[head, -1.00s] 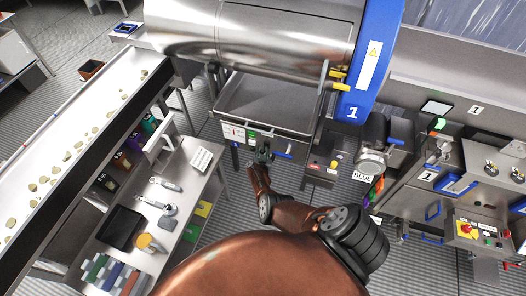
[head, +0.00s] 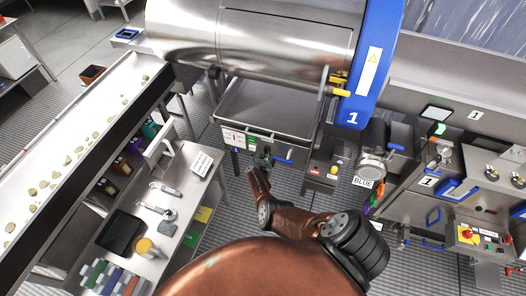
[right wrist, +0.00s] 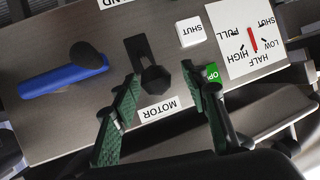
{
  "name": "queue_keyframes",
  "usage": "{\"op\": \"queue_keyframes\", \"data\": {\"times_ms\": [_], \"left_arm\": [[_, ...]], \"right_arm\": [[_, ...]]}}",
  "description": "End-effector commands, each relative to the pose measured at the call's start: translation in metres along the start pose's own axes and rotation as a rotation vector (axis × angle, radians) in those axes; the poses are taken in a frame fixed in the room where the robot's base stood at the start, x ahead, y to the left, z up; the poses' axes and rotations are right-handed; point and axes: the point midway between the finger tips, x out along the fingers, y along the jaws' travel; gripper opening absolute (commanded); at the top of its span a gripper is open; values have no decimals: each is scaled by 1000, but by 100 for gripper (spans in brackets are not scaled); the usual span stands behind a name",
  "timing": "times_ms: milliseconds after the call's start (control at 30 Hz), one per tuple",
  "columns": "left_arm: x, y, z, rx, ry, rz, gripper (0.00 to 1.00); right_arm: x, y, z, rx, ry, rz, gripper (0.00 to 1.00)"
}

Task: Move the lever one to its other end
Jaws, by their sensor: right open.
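The panel (head: 240,140) hangs at the front of the tray below drum 1 (head: 262,40). In the right wrist view, a black knob on a short lever (right wrist: 155,79) stands in a dark slot above the MOTOR label (right wrist: 158,108). A blue handle with a dark round end (right wrist: 62,80) lies left of it; it also shows in the head view (head: 284,161). My right gripper (head: 262,160) is at this panel. Its green fingers (right wrist: 160,80) are open, one on each side of the black knob; contact cannot be told. My left gripper is out of view.
Right of the knob are a white SHUT label (right wrist: 190,32), a green open label (right wrist: 212,73) and a scale with a red pointer (right wrist: 252,40).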

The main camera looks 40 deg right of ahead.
Motion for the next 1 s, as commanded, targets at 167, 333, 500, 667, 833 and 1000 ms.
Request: {"op": "queue_keyframes", "data": {"times_ms": [167, 333, 500, 667, 833, 1000], "left_arm": [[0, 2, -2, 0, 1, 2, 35], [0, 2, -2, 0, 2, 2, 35], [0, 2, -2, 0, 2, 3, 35], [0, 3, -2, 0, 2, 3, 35], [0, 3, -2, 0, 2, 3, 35], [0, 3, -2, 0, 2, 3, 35]], "right_arm": [[-3, -8, -12, 13, 4, -5, 41], [-10, -3, -20, 6, 1, 2, 41], [-16, -6, -41, 8, 5, 1, 41], [-25, -8, -62, 4, 5, 0, 41], [-33, -10, -80, 1, 3, 0, 41], [-37, -9, -90, 0, 2, 1, 41]]}}
